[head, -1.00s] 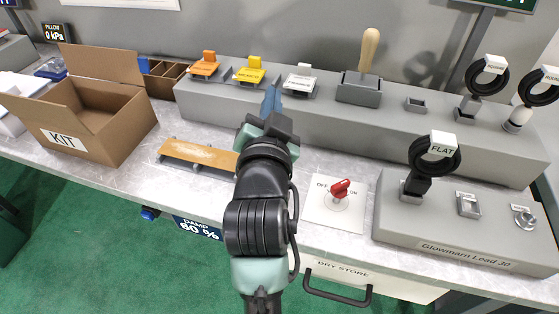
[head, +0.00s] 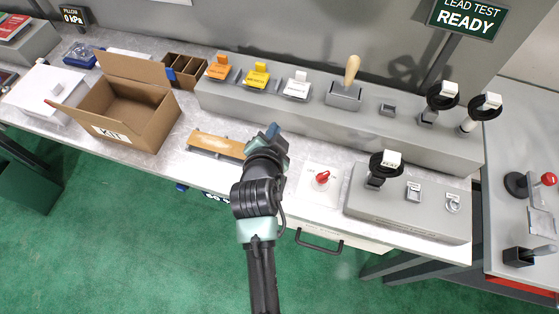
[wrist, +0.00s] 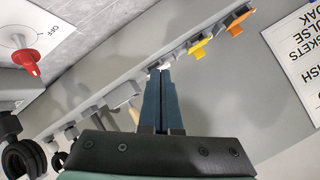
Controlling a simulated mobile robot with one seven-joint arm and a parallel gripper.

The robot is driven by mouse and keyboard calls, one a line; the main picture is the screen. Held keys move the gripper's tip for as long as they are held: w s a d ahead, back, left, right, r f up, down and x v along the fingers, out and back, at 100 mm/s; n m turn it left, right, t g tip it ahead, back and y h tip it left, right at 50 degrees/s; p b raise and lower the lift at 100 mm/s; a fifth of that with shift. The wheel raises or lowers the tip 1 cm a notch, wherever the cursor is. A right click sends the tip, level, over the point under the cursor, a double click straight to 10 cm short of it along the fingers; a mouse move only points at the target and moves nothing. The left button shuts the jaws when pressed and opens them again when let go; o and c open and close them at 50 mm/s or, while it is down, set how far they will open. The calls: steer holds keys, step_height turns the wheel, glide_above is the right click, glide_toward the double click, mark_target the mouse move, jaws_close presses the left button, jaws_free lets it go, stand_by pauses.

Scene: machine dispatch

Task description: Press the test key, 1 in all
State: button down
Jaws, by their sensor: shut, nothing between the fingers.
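I cannot tell for certain which control is the test key. The grey lead panel (head: 395,210) at the right of the bench carries a small square switch (head: 413,191), a round metal fitting (head: 453,203) and a black coiled lead with a white tag (head: 390,160). A green sign (head: 466,18) behind it reads "LEAD TEST READY". My gripper (head: 273,130) is shut and empty, above the bench between the orange bar and the raised shelf, left of the panel. In the wrist view its blue fingers (wrist: 161,85) are together, with tagged shelf controls beyond the tips.
A red rotary knob (head: 322,177) sits on a white plate left of the lead panel. An open KIT carton (head: 125,128) stands at left beside an orange bar (head: 217,144). A grey shelf (head: 330,122) with tagged controls runs behind. A second bench with a red-balled lever (head: 549,179) is at right.

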steer(key=s+m+g+p, duration=0.1)
steer(key=s+g+p, duration=0.2)
steer(key=s+p, duration=0.3)
steer(key=p, duration=0.5)
steer(key=shift+s+d+r+m+h, duration=0.2)
steer(key=shift+d+r+m+h, duration=0.05)
steer(key=shift+d+m+h, duration=0.05)
step_height(320, 180, down, 9)
steer(key=b, duration=0.7)
steer(key=shift+r+b, duration=0.1)
steer(key=shift+b, duration=0.25)
stand_by(1.2)
steer(key=shift+f+b, duration=0.4)
steer(key=shift+b, duration=0.05)
